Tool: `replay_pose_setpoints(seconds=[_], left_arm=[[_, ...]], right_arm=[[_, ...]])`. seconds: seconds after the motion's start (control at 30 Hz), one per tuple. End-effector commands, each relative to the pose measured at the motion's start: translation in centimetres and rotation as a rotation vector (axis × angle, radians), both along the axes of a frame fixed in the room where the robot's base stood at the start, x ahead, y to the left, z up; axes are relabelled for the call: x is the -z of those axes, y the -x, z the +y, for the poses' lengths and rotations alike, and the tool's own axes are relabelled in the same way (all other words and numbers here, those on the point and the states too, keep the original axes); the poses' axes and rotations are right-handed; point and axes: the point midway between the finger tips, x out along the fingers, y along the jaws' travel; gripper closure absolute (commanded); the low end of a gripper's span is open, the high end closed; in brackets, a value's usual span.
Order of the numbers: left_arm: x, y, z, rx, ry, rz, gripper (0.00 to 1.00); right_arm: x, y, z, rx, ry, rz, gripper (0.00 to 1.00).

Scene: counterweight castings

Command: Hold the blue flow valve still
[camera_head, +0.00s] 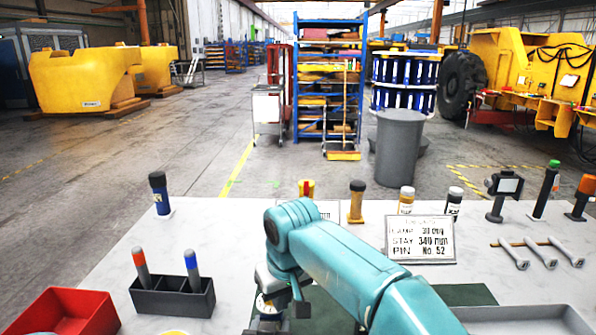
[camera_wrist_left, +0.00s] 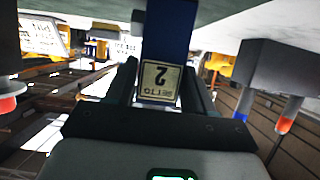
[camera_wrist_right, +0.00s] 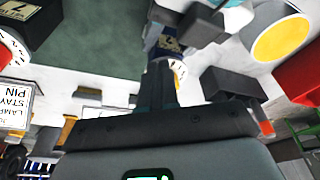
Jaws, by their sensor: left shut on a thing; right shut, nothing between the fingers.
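In the right wrist view a blue labelled body, apparently the same valve (camera_wrist_right: 168,43), is just beyond the fingertips of my right gripper (camera_wrist_right: 160,72). Those fingers are shut together and empty; I cannot tell whether they touch it. In the head view my right arm reaches in from the lower right and hides much of the work spot.
On the white table stand a dark pen holder (camera_head: 173,301), a red tray (camera_head: 65,312) and a blue post with a dark cap (camera_head: 158,192). A placard (camera_head: 419,240) and several upright parts line the back. A grey tray (camera_head: 525,320) lies at the right.

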Motion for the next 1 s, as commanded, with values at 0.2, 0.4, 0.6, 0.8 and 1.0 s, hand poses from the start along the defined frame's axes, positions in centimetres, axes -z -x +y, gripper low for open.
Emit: replay_pose_setpoints(seconds=[0.2,0.4,0.6,0.8,1.0], left_arm=[[0.2,0.0,0.0,0.001,0.0,0.004,1.0],[0.2,0.0,0.0,0.001,0.0,0.004,1.0],[0.2,0.0,0.0,0.0,0.0,0.004,1.0],[0.2,0.0,0.0,0.0,0.0,0.004,1.0],[0.2,0.0,0.0,0.0,0.0,0.004,1.0]], right_arm=[[-2.0,0.0,0.1,-0.001,-0.001,-0.003,1.0],[-4.5,0.0,0.1,-0.001,0.0,-0.001,1.0],[-5.9,0.1,0.1,-0.001,0.0,0.002,1.0],[-5.9,0.1,0.0,-0.002,0.001,0.003,1.0],[-6.4,-0.2,0.4,-0.001,0.0,0.0,1.0]])
